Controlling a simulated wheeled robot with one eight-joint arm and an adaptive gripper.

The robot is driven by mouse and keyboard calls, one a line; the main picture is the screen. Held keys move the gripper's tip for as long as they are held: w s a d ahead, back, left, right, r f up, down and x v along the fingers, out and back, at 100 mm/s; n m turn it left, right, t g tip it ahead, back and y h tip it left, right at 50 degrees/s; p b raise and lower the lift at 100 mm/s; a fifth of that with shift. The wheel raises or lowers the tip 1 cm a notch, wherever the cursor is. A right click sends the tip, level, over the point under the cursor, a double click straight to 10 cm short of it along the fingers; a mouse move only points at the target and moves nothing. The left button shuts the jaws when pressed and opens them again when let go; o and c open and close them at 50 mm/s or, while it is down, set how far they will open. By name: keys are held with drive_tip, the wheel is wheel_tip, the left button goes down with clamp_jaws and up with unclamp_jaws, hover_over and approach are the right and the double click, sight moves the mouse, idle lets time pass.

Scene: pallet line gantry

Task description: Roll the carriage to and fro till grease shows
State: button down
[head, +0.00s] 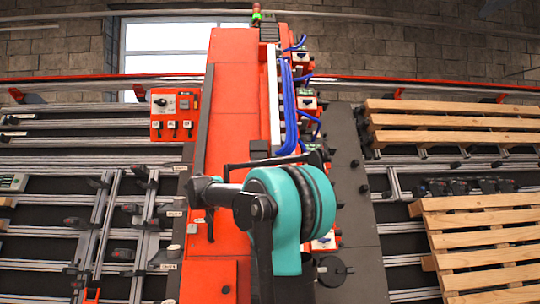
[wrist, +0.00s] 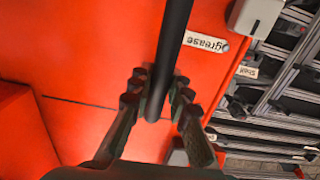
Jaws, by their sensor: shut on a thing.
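In the wrist view my gripper (wrist: 158,95) has its two ridged fingers closed around a round black bar (wrist: 174,40), one finger on each side. The bar runs in front of a red panel (wrist: 90,60). A white label reading "grease" (wrist: 206,42) is on the red panel beside the bar. In the head view the tall red gantry (head: 235,110) stands in the middle, with a dark rail (head: 201,130) along its left side. My teal arm joint hides part of its lower face. I cannot make out the carriage itself or any grease.
A red control box (head: 175,114) with a knob and switches is on the gantry's left. Blue hoses (head: 288,105) run down its right side. Wooden pallets (head: 460,122) lie on the right-hand rails. Tools and metal rails fill the left side.

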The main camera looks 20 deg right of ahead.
drive_tip(key=shift+w+a, duration=0.1)
drive_tip(key=shift+a, duration=0.45)
drive_tip(key=shift+w+a, duration=0.2)
drive_tip(key=shift+a, duration=0.35)
drive_tip(key=shift+w+a, duration=0.2)
drive_tip(key=shift+a, duration=0.35)
drive_tip(key=shift+d+f, duration=0.1)
drive_tip(key=shift+d, duration=0.05)
drive_tip(key=shift+s+d, duration=0.15)
drive_tip(key=shift+d, duration=0.2)
drive_tip(key=shift+s+d, duration=0.1)
drive_tip(key=shift+d, duration=0.1)
drive_tip(key=c, duration=1)
unclamp_jaws()
drive_tip(key=shift+a, duration=0.45)
drive_tip(key=shift+o, duration=0.2)
